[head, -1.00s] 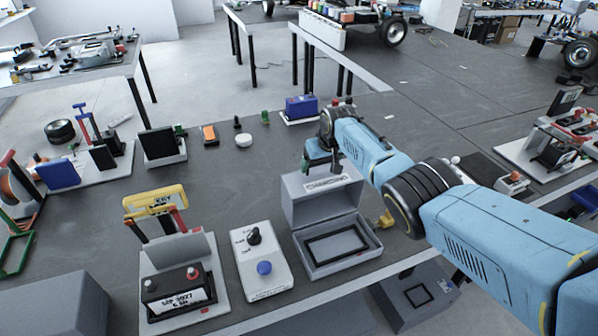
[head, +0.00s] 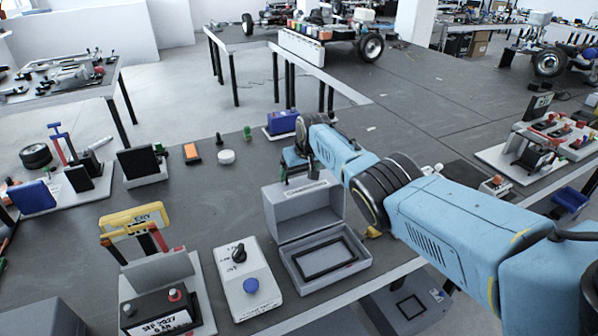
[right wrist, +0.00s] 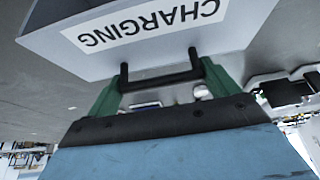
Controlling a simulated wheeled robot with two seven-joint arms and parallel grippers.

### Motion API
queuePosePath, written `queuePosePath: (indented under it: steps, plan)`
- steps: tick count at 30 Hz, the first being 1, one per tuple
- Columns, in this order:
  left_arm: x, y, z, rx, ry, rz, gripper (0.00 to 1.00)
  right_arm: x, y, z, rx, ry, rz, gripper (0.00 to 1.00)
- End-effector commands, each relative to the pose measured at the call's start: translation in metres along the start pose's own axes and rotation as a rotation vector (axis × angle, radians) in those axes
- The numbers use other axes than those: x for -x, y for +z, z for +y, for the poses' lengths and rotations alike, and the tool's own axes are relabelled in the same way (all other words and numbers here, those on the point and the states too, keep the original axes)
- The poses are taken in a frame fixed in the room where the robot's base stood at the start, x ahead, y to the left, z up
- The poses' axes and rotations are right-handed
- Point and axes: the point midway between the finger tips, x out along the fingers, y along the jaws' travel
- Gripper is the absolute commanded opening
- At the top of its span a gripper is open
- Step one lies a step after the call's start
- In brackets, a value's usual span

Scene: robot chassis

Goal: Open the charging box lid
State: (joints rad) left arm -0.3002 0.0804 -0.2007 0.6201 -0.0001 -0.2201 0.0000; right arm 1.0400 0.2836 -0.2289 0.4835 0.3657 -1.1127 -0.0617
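The grey charging box (head: 372,262) stands near the bench's front edge in the head view. Its lid (head: 334,213) stands up at the back, and the shallow inside with a dark rectangular outline shows. My left gripper is not in view.
A white switch box (head: 251,288) with a blue button stands left of the charging box. A black battery (head: 162,310) on a stand is further left. A blue box (head: 283,122) is behind the lid.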

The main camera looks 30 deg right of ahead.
Motion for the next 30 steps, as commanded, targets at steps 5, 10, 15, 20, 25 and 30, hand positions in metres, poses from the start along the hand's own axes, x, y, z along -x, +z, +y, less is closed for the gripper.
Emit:
queuePosePath:
  steps: [5,10,15,20,25,30]
  plan:
    - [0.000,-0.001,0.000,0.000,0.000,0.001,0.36,0.000,0.001,0.000,0.001,0.000,-0.002,1.00]
    - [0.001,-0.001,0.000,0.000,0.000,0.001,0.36,0.000,0.001,0.000,0.001,0.000,-0.004,1.00]
    - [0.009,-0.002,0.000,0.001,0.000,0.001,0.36,0.009,0.000,0.000,0.001,0.000,-0.004,1.00]
    - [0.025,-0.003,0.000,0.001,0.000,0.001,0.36,0.028,0.000,0.000,0.002,0.001,-0.004,1.00]
    - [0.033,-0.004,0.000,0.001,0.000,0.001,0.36,0.049,0.000,0.000,0.002,0.001,-0.002,1.00]
    - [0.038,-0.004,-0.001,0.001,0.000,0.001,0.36,0.073,0.000,0.001,0.002,0.001,-0.001,1.00]
